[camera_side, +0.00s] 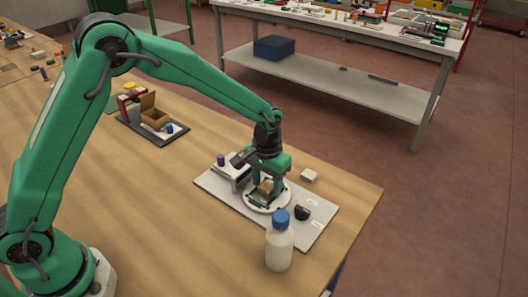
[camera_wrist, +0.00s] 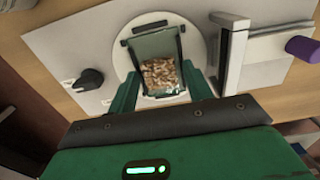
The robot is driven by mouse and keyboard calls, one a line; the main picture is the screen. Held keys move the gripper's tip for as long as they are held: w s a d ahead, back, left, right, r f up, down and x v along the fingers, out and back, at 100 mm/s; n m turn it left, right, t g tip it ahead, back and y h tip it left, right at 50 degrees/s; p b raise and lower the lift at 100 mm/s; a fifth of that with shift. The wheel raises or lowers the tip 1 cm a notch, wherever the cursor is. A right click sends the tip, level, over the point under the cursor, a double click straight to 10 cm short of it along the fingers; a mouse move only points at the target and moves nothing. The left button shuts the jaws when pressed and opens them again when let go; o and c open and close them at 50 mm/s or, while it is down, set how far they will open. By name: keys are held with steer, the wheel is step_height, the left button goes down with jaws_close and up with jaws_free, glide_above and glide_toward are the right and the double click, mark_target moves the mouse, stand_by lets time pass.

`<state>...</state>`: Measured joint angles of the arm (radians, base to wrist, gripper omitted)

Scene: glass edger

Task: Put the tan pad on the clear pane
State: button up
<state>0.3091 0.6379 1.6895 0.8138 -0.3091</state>
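The tan pad (camera_wrist: 160,76), a speckled cork-like piece, lies between the two green fingers of my gripper (camera_wrist: 163,82) in the wrist view. The clear pane (camera_wrist: 152,45), greenish with dark edges, shows behind and below the pad, on a round white disc (camera_wrist: 200,46). In the side view my gripper (camera_side: 267,194) points down over the disc, with the tan pad (camera_side: 266,187) between its fingers. The fingers flank the pad closely; whether they press on it I cannot tell. Whether the pad touches the pane is also unclear.
The disc sits on a light grey board (camera_side: 305,234). A silver block (camera_side: 231,172) with a purple cap (camera_side: 221,159) stands left of it, a black knob (camera_side: 302,212) right. A white bottle with a blue cap (camera_side: 279,247) stands in front. A small white block (camera_side: 309,176) lies behind.

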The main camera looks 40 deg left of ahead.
mark_target(264, 186)
steer(key=shift+o, duration=0.4)
steer(key=shift+r, duration=0.1)
step_height(264, 186, up, 12)
stand_by(0.6)
stand_by(0.5)
steer(key=s+a+r+t, duration=0.3)
steer(key=s+a+r, duration=0.6)
steer(key=s+r, duration=0.15)
steer(key=s+a+f+t, duration=0.1)
steer(key=s+a, duration=0.5)
steer(key=s, duration=0.8)
steer(key=shift+t, duration=0.8)
